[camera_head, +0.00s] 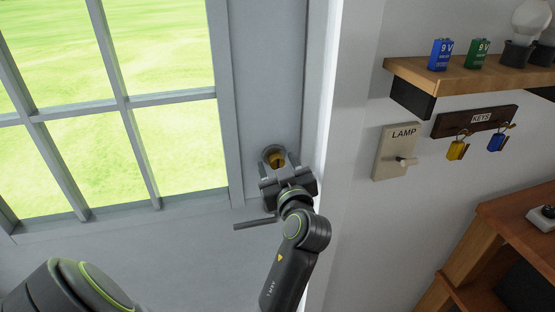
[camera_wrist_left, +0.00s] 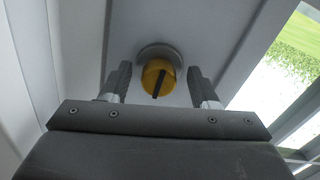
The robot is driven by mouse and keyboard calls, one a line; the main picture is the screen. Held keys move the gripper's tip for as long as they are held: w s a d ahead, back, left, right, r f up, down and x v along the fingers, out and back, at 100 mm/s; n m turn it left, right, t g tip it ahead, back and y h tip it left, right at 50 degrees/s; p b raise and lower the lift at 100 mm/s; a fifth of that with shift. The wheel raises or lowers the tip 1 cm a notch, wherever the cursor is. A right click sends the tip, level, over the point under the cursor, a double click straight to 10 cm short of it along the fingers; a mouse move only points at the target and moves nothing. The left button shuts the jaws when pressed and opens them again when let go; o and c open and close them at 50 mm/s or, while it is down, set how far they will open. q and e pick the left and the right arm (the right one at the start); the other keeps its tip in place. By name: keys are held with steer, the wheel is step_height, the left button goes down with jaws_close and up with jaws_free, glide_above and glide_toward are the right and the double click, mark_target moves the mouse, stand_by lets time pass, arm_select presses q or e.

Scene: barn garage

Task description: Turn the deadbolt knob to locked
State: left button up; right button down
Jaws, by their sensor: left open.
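The deadbolt knob (camera_head: 276,160) is yellow on a round grey plate, on the door frame strip right of the window panes. In the left wrist view the knob (camera_wrist_left: 158,78) shows a dark bar across its face, nearly upright and leaning slightly right at the top. My left gripper (camera_head: 274,164) is open in front of the knob. In the left wrist view its fingers (camera_wrist_left: 160,84) stand one on each side of the knob, with gaps visible. In the head view the gripper partly hides the knob. My right gripper is not in view.
A dark door handle (camera_head: 256,223) is just below my left gripper. On the wall to the right are a LAMP switch (camera_head: 394,152), a key rack (camera_head: 475,121) with yellow and blue tags, and a wooden shelf (camera_head: 460,78) with two batteries. A wooden stand (camera_head: 490,235) is at lower right.

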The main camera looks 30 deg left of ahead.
arm_select(q)
steer(key=shift+s+d+r, duration=0.15)
steer(key=shift+s+d, duration=0.1)
steer(key=shift+d, duration=0.05)
steer(key=shift+c, duration=1.4)
steer(key=c, duration=0.7)
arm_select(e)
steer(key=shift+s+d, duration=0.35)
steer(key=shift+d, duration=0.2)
